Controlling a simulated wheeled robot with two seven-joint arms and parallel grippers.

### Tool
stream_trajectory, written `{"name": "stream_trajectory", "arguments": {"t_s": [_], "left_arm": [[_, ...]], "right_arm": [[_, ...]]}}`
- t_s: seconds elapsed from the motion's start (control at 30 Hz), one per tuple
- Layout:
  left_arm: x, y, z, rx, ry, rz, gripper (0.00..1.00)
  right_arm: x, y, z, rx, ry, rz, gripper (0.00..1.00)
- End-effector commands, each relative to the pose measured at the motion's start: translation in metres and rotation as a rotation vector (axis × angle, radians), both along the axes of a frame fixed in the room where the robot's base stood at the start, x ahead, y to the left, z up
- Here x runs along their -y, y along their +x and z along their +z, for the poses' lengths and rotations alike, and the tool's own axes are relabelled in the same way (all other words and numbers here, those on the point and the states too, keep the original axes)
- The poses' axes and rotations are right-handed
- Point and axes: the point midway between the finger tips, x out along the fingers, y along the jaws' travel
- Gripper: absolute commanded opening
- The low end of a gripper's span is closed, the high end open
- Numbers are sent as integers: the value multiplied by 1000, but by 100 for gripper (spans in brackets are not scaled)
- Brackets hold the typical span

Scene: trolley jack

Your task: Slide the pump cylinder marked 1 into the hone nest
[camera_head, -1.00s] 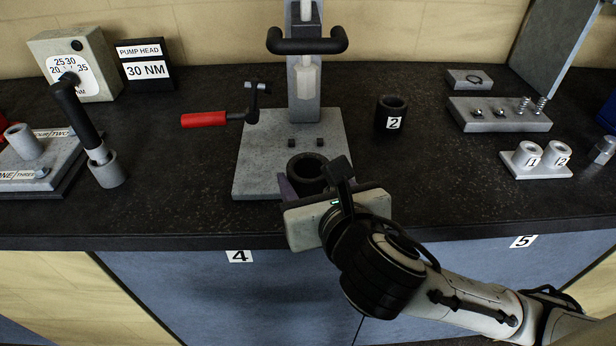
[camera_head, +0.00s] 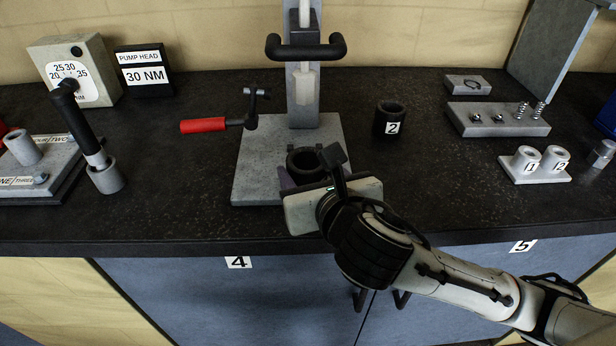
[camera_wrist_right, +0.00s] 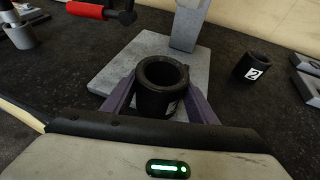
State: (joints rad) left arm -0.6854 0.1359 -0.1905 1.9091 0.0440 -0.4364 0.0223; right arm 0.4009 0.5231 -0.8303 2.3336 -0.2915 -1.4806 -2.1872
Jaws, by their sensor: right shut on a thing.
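My right gripper (camera_head: 305,184) is shut on a dark hollow cylinder (camera_head: 304,163) at the front of the grey hone plate (camera_head: 258,150). In the right wrist view the cylinder (camera_wrist_right: 162,82) stands upright between the two purple fingers (camera_wrist_right: 157,104). A white label shows low on its side, but its mark is mostly hidden. I cannot tell whether its bottom touches the plate. The hone's grey column (camera_head: 303,95) with a black T-handle (camera_head: 305,48) rises behind it. My left gripper is not in view.
A dark cylinder marked 2 (camera_head: 388,118) stands to the right of the plate. A red-handled clamp (camera_head: 203,125) lies left of the column. A block with springs (camera_head: 497,120) and a two-cup holder (camera_head: 534,170) are on the right. The bench between is clear.

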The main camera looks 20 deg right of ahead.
Motion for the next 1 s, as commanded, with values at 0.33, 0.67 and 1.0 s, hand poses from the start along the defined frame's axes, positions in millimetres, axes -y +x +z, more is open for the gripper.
{"name": "stream_trajectory", "arguments": {"t_s": [0.33,0.67,1.0], "left_arm": [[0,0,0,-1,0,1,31],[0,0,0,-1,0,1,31],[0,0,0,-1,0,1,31]], "right_arm": [[8,26,1,10,0,-1,3],[14,48,-1,11,1,-2,3],[21,71,-5,11,0,-1,3]]}}
